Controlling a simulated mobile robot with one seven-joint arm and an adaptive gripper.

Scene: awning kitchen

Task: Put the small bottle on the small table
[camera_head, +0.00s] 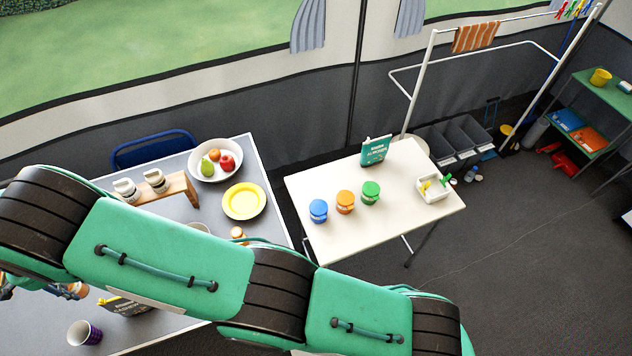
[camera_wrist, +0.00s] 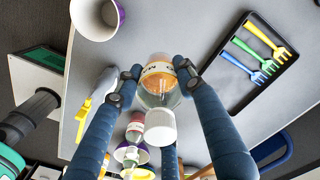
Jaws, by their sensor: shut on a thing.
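In the wrist view my gripper (camera_wrist: 156,78) has its blue fingers closed on both sides of the small bottle (camera_wrist: 158,98). The bottle has a clear body with orange at one end, a pale label and a white cap pointing toward the camera. The grey table surface lies behind it; I cannot tell the gap between them. In the head view the small table (camera_head: 400,212) is white and stands right of the grey table, apart from it. My arm crosses the foreground and hides part of the grey table.
The grey table (camera_head: 276,229) holds plates and cups. A fork tray (camera_wrist: 236,88) lies near my gripper.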

